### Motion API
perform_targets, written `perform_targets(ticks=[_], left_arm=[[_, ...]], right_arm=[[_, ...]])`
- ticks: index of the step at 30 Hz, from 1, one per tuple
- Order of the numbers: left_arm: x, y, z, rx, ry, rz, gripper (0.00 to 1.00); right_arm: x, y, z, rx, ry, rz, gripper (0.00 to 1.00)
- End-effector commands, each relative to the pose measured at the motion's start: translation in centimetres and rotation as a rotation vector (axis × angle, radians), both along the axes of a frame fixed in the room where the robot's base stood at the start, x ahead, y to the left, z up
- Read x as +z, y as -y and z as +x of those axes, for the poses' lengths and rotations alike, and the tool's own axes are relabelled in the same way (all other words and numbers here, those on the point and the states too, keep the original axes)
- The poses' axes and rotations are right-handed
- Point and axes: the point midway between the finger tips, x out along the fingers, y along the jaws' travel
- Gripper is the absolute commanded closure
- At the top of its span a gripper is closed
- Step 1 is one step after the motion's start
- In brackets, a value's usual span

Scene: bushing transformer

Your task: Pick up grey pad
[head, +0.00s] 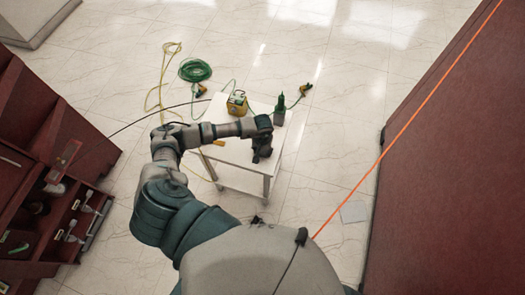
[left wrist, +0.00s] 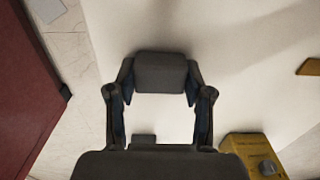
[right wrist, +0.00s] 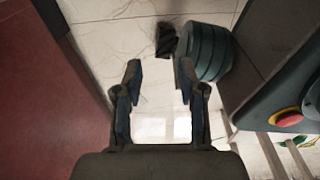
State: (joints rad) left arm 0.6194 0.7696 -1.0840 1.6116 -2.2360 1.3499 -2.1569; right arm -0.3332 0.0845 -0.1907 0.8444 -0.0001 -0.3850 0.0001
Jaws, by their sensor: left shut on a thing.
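A dark grey pad (left wrist: 160,72) shows in the left wrist view as a rounded block between the fingertips of my left gripper (left wrist: 160,88). Both fingers touch its sides, and the gripper is shut on it. The pale tabletop lies behind it; I cannot tell whether the pad touches it. In the head view my left gripper (head: 262,150) points down over the right part of the white table (head: 232,178), and the pad is not distinct there. My right gripper (right wrist: 159,75) is open and empty in the right wrist view, above the tiled floor.
A yellow-green device (head: 237,103) and a green bottle-shaped item (head: 280,106) stand at the table's back. A coiled green hose (head: 195,70) and yellow cable (head: 163,75) lie on the floor. Red cabinets (head: 60,150) stand left; a red wall (head: 455,180) is right.

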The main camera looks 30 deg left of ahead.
Motion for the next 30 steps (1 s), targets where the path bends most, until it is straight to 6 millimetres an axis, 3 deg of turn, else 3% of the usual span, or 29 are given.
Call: perform_targets(ticks=[8,21,30], left_arm=[[3.3,0.0,-0.1,-0.003,0.003,0.001,0.77],[4.1,5.5,-10.1,-0.005,-0.001,-0.002,0.77],[4.5,7.5,-13.7,-0.001,0.0,0.0,0.77]], right_arm=[[0.0,-0.1,0.4,-0.001,0.002,0.001,0.6],[0.3,-0.5,1.9,-0.003,0.007,0.003,0.6],[0.7,-0.6,2.3,-0.004,0.006,0.003,0.6]])
